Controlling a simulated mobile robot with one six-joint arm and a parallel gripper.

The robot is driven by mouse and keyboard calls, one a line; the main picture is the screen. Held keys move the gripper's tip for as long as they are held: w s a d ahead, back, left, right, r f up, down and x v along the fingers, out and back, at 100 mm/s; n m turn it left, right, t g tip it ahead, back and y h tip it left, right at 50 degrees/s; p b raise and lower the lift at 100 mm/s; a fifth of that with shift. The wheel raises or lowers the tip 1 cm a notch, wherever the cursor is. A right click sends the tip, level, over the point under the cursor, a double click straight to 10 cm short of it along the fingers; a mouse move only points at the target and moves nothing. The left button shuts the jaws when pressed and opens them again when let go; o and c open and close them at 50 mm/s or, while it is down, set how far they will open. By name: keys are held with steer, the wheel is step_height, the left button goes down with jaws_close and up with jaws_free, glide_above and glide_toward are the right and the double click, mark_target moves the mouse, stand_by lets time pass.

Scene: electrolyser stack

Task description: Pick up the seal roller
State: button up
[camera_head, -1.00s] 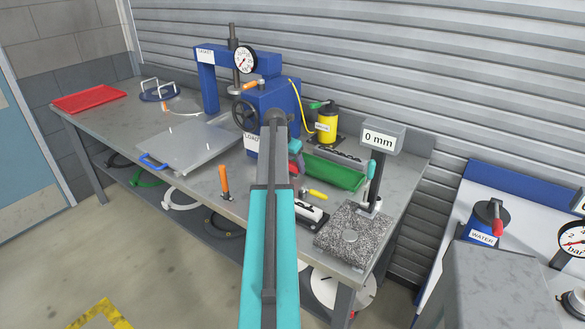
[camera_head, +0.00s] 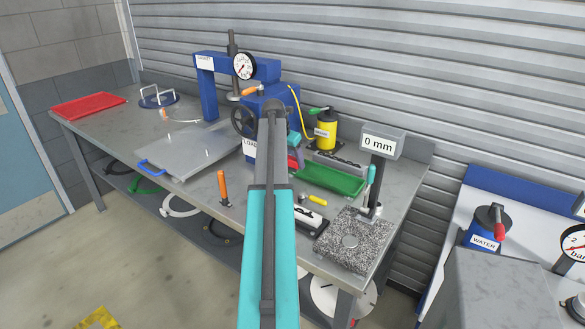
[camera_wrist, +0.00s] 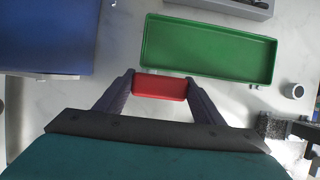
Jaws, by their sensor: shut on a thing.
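My gripper (camera_wrist: 160,84) is shut on a red block-like piece (camera_wrist: 160,87), held between its two fingertips. The red piece also shows in the head view (camera_head: 294,162), partly behind my arm. Only its red top shows in the wrist view, so I cannot tell its full shape or confirm that it is the seal roller. It appears above the bench, beside the near edge of the green tray (camera_wrist: 150,52). No other thing is clearly recognisable as the seal roller.
The blue press (camera_head: 262,105) stands left of the gripper. A granite block (camera_head: 355,240) with the "0 mm" gauge (camera_head: 378,142) stands to the right. An upright orange-handled tool (camera_head: 222,185) and a yellow-handled tool (camera_head: 318,200) are near the front. The green tray looks empty.

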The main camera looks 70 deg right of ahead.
mark_target(291, 157)
steer(key=shift+r+b, duration=0.45)
steer(key=shift+r, duration=2.15)
